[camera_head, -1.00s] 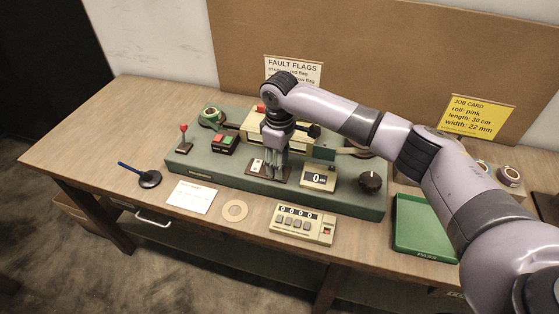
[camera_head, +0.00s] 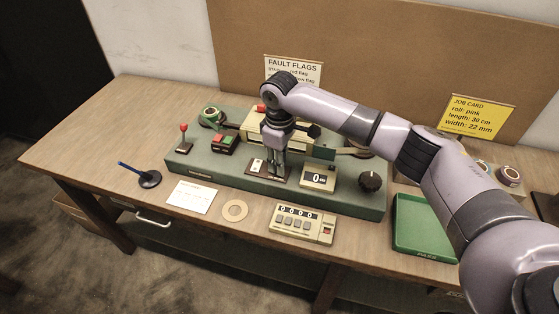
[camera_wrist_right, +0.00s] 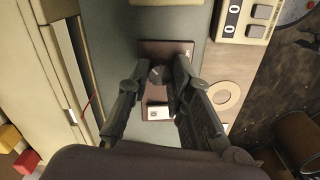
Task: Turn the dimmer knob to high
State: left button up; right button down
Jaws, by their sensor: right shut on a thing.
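The dimmer's brown plate (camera_head: 286,176) lies on the green machine base, with a small white label (camera_head: 257,166) on its left part. It also shows in the right wrist view (camera_wrist_right: 160,50). My right gripper (camera_head: 275,175) points down over this plate. In the right wrist view, its fingers close around a small dark knob (camera_wrist_right: 156,74) on the plate and are shut on it. The fingers hide part of the knob, and I cannot read its setting. My left gripper is not in view.
A larger black knob (camera_head: 371,181) and a small display (camera_head: 319,178) stand right of the gripper. A counter (camera_head: 302,224) and a cardboard ring (camera_head: 235,210) lie in front. A red-tipped lever (camera_head: 184,138) is at left, and a green tray (camera_head: 425,228) at right.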

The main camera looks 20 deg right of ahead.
jog(key=shift+r+m+p, duration=0.2)
jog(key=shift+m+p, duration=0.1)
jog(key=shift+p, duration=0.35)
jog(key=m+p, duration=0.5)
jog(key=p, duration=0.3)
jog(key=shift+a+r, duration=0.1)
jog(key=shift+f+m+p, duration=0.25)
jog(key=shift+m+p, duration=1.35)
jog(key=c, duration=1.4)
grip_release()
